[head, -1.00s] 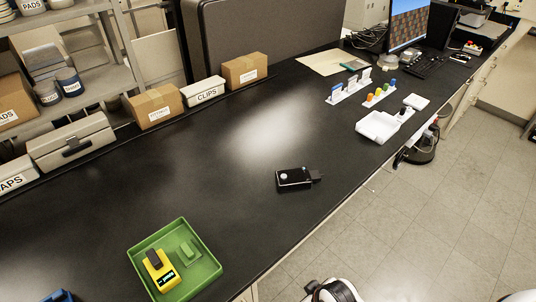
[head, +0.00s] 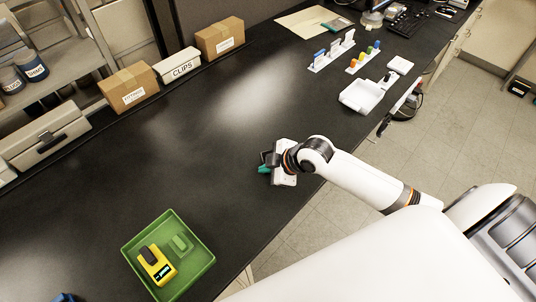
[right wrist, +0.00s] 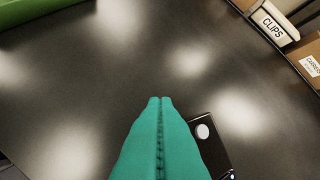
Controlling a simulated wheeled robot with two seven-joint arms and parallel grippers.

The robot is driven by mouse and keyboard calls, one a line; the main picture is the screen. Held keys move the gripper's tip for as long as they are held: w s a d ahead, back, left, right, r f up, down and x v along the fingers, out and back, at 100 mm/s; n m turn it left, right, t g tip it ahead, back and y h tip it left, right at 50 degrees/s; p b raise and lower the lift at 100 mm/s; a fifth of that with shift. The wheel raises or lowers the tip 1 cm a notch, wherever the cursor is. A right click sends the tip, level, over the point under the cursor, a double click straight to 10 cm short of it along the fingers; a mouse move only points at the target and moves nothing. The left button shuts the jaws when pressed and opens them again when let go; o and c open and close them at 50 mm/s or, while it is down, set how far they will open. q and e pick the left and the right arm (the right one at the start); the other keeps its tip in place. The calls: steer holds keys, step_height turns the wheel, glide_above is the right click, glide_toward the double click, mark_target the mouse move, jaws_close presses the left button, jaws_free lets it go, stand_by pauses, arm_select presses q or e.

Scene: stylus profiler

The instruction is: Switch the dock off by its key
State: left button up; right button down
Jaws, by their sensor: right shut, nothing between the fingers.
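The dock (right wrist: 216,150) is a flat black box in the right wrist view, with a round white key (right wrist: 203,131) on top and a small blue light near the lower frame edge. In the head view my right arm and gripper cover it. My right gripper (head: 263,169) is shut and empty, its teal fingers pressed together. In the right wrist view the shut fingertips (right wrist: 160,100) lie left of the key and apart from it in the picture; their height above the table is hard to judge. My left gripper is not in view.
A green tray (head: 207,268) with a yellow device (head: 156,265) stands near the front. Cardboard boxes (head: 128,88) and a white CLIPS box (head: 180,67) line the back. A white tray (head: 361,98) and small racks stand further right. The black table (head: 215,135) between is clear.

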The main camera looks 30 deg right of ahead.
steer(key=w+d+r+n+t, duration=0.1)
steer(key=w+d+r+n, duration=0.1)
steer(key=w+d+r, duration=0.3)
steer(key=shift+w+d+r, duration=0.15)
steer(key=shift+w+r, duration=0.05)
steer(key=shift+w, duration=0.5)
steer(key=shift+f, duration=0.15)
step_height(320, 180, down, 8)
steer(key=b, duration=0.6)
steer(key=shift+b, duration=0.35)
steer(key=shift+f, duration=0.25)
stand_by(0.8)
steer(key=shift+f+b, duration=0.35)
steer(key=shift+f, duration=0.1)
